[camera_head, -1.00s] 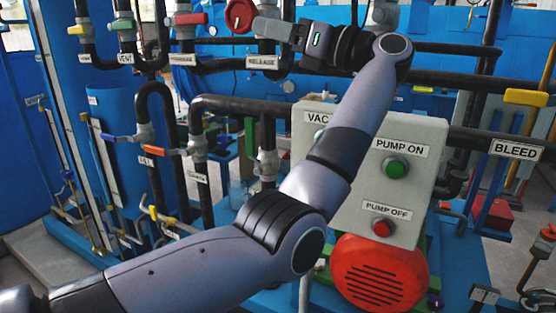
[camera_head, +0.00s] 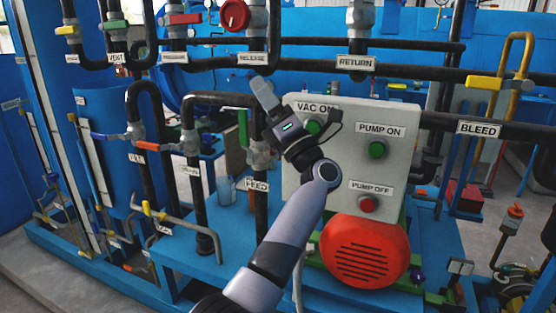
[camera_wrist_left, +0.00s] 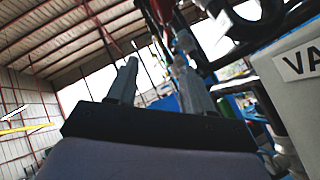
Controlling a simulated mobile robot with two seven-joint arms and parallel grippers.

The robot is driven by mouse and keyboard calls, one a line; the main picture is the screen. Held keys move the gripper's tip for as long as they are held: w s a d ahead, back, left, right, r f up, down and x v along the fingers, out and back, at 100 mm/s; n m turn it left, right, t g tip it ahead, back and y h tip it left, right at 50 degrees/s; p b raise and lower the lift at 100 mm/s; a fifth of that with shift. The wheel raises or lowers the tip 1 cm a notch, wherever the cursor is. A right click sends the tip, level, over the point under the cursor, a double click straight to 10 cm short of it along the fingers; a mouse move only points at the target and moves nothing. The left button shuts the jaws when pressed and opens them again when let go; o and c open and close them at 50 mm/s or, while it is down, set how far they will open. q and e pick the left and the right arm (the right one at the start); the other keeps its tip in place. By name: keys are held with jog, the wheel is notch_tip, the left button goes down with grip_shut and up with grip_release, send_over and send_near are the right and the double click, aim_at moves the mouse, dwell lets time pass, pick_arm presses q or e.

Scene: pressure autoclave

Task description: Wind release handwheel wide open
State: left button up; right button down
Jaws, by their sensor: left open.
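The release handwheel (camera_head: 235,15) is a red wheel on a vertical pipe near the top of the head view, above the RELEASE label (camera_head: 252,58). My left gripper (camera_head: 262,88) is in front of the pump control box's upper left side, below the label and well apart from the wheel. Its fingers point up and slightly left. In the left wrist view the two fingers (camera_wrist_left: 160,80) stand apart with nothing held between them. The wheel is not clearly seen in that view. My right gripper is not in view.
The grey control box (camera_head: 345,195) with green and red buttons stands right of my left gripper. A green-handled valve (camera_head: 243,128) on the FEED pipe is close at its left. A red motor cover (camera_head: 362,252) is below. Horizontal black pipes cross behind the gripper.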

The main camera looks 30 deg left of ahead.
pick_arm(q)
jog(key=d+f+m+t+h, duration=0.3)
jog(key=f+m+t+h, duration=0.5)
jog(key=f+m+t, duration=0.4)
jog(key=m+t, duration=0.2)
jog(key=m, duration=0.3)
jog(key=shift+d+t+h+b, duration=0.3)
jog(key=shift+h, duration=0.1)
